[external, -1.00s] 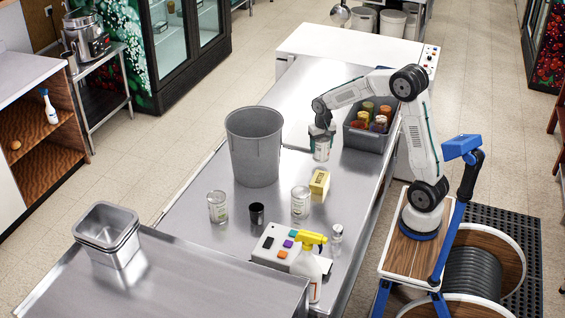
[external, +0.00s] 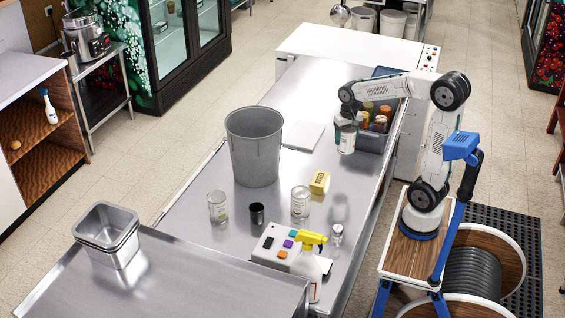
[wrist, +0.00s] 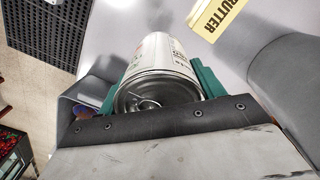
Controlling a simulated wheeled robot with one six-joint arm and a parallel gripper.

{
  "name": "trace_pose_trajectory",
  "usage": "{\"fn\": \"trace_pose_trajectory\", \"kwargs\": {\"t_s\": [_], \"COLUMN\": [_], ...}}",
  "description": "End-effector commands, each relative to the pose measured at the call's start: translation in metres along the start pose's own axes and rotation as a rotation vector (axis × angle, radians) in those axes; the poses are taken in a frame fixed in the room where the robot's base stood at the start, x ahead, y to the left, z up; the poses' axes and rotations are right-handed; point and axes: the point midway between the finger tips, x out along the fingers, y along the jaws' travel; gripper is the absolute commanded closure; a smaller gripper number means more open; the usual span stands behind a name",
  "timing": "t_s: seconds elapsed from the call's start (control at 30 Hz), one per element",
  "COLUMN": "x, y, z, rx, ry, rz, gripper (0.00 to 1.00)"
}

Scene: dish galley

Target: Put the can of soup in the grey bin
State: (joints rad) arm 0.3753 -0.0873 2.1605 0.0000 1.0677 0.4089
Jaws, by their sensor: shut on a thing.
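My gripper (external: 346,126) is shut on a white-labelled can (external: 346,142), held in the air over the right side of the steel counter, in front of the grey crate. In the wrist view, the can (wrist: 160,75) sits between the green fingers, its metal pull-tab end facing the camera. I cannot read enough of its label to tell if it is soup. The grey bin (external: 253,150) stands upright on the counter, left of my gripper; its inner floor is hidden.
A yellow butter box (external: 319,182) lies between the held can and the middle can. A black cup (external: 257,214), a button box (external: 284,247), a spray bottle (external: 309,265) and a small jar (external: 336,235) are nearer. The grey crate (external: 371,139) holds several jars. A pale board (external: 303,136) lies behind.

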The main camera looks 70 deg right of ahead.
Motion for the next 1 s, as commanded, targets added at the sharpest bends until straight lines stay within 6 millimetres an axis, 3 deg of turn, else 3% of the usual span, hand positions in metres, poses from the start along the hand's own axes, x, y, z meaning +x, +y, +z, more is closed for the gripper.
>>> {"fn": "trace_pose_trajectory", "kwargs": {"t_s": [0.03,0.2,0.47,0.77,1.0], "x": [-0.026,-0.088,-0.153,-0.17,-0.184], "y": [-0.001,-0.001,0.0,-0.047,-0.116], "z": [-0.002,-0.001,-0.001,-0.044,-0.094], "rx": [0.0,0.0,0.0,-0.003,-0.004], "ry": [0.01,0.006,0.004,0.0,-0.001], "rz": [-0.004,-0.003,-0.002,0.0,0.001], "gripper": [0.76,0.76,0.76,0.76,0.76]}}
